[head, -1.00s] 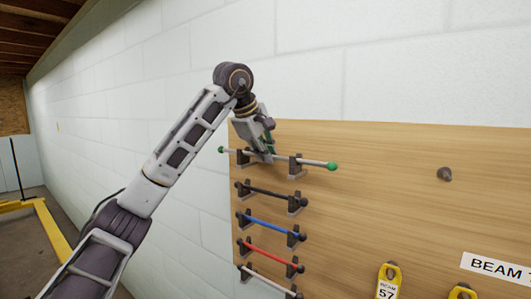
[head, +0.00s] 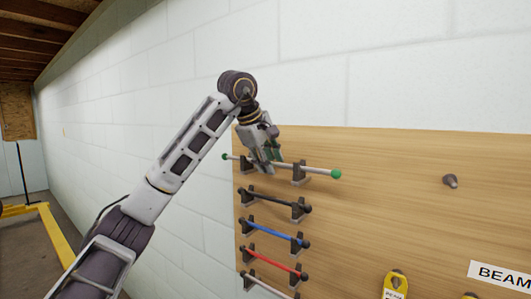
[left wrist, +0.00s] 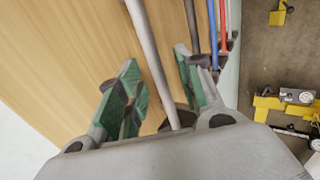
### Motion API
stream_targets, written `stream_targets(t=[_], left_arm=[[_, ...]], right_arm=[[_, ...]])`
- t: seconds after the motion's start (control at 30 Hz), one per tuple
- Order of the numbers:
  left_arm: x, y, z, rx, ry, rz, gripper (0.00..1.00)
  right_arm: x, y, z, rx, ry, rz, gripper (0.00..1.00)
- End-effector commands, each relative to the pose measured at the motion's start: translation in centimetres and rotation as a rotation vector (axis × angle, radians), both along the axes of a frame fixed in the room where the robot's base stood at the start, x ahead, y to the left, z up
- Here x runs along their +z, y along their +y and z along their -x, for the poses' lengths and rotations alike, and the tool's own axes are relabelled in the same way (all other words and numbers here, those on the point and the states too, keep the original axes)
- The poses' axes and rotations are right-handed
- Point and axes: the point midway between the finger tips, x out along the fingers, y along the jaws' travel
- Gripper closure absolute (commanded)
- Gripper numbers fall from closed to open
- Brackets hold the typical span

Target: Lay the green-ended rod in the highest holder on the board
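The green-ended rod (head: 318,171) is pale grey with a green ball at each end. In the head view it lies across the two dark brackets of the highest holder (head: 300,175) on the wooden board (head: 400,205) and appears to rest in them. My left gripper (head: 266,158) is at the rod between the brackets. In the left wrist view the rod (left wrist: 150,50) passes between the open green-padded fingers (left wrist: 160,95), with a gap on each side. The rod's ends are out of that view. My right gripper is not in view.
Below on the board, a black rod (head: 275,199), a blue rod (head: 270,229), a red rod (head: 270,260) and a pale rod (head: 265,285) lie in lower holders. A grey peg (head: 450,181) sticks out at the right. Yellow tags (head: 396,282) hang lower right.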

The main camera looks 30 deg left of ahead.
Motion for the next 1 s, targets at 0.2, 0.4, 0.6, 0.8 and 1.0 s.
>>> stream_targets(t=[0.2,0.4,0.6,0.8,1.0], left_arm=[[0.8,0.1,0.5,0.000,-0.002,0.000,0.64],[2.5,0.2,1.6,0.000,-0.003,0.000,0.64],[4.1,0.4,2.7,0.001,-0.002,0.001,0.64],[5.5,0.5,3.6,0.001,-0.003,0.000,0.64],[6.6,0.6,4.4,0.001,-0.003,0.000,0.64]], right_arm=[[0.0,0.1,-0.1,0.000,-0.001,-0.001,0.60],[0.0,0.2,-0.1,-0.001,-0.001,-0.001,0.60],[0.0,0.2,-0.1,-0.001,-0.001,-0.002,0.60],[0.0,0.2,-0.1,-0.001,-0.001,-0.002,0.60],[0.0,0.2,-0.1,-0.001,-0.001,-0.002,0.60]])
